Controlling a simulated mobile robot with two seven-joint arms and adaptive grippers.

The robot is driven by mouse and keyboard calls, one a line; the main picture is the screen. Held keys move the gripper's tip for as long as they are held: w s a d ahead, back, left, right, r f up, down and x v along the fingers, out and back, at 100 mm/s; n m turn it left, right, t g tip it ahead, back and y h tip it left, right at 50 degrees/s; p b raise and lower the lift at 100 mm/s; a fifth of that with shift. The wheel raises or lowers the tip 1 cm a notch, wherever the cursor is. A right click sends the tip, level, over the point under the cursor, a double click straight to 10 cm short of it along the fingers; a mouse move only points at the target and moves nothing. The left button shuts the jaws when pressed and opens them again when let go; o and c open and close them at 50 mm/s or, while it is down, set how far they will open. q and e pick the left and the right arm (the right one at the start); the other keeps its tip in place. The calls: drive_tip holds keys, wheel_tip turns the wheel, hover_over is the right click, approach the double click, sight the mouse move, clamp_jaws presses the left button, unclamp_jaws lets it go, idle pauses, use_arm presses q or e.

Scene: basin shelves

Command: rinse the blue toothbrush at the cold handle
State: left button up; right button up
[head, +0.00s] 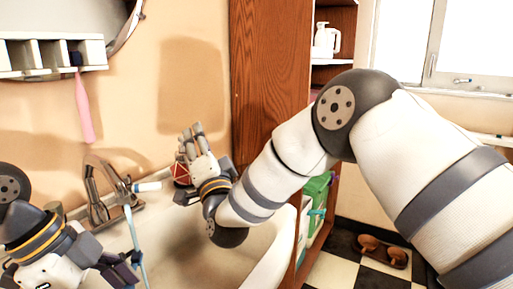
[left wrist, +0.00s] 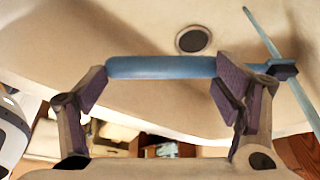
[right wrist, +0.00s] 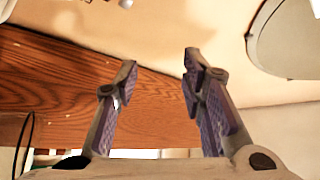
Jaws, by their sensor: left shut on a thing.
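My left gripper (head: 128,266) is shut on the blue toothbrush, low over the basin (head: 275,250). In the left wrist view its thick blue handle (left wrist: 160,67) lies across between the fingers, and its head (left wrist: 284,70) meets a thin light-blue stream (left wrist: 300,97). In the head view this stream (head: 134,235) falls from the tap (head: 98,208). A handle with a white end (head: 149,186) sticks out at the tap's right. My right gripper (head: 196,132) is raised right of the tap, fingers up. Its fingers stand apart and empty in the right wrist view (right wrist: 160,85).
A pink toothbrush (head: 84,110) hangs from the white wall holder (head: 30,57). A red object (head: 181,172) is partly hidden beside my right gripper. A brown wooden cabinet (head: 268,80) stands behind my right arm. A dark drain (left wrist: 193,40) shows in the basin.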

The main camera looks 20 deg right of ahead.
drive_tip(key=w+d+r+n+t+h, duration=0.1)
drive_tip(key=w+d+r+h, duration=0.1)
drive_tip(key=d+r+h, duration=0.7)
drive_tip(key=d+r, duration=0.3)
drive_tip(key=d, duration=0.2)
drive_tip(key=shift+w+d+r+t+h, duration=0.25)
drive_tip(key=shift+d+r+t+h, duration=0.05)
drive_tip(key=shift+d+r+t, duration=0.1)
